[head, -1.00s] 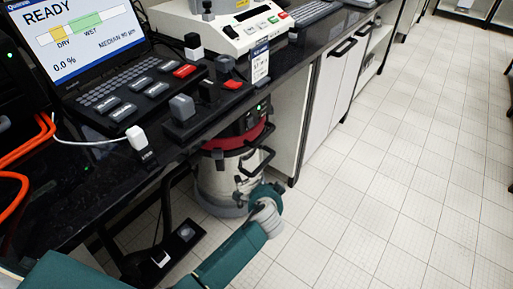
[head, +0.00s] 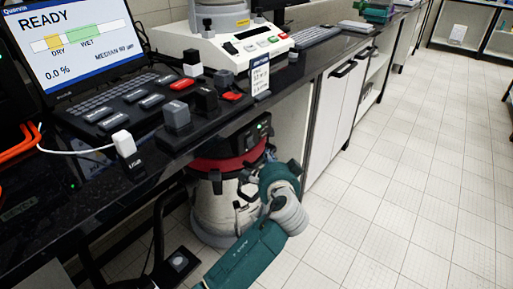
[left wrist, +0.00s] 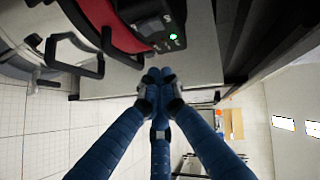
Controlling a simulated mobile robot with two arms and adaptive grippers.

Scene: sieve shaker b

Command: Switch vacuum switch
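The vacuum cleaner (head: 222,205) stands on the floor under the bench, with a steel drum, a red band and a dark top. Its black control panel (head: 257,130) faces right. In the left wrist view the panel (left wrist: 158,22) is at the top, with a lit green light (left wrist: 173,37) and small white markings. Which part is the switch is hard to tell. My left gripper (left wrist: 158,77) has its blue fingertips together, empty, just below the panel in that picture and apparently apart from it. In the head view the wrist mostly hides the fingers. My right gripper is out of view.
The black bench (head: 100,185) overhangs the vacuum. It holds a screen (head: 75,40), a control keyboard (head: 130,105), a small block on a stand (head: 177,117) and a white shaker base (head: 235,45). White cabinets (head: 335,110) stand to the right. The tiled floor (head: 400,190) is clear.

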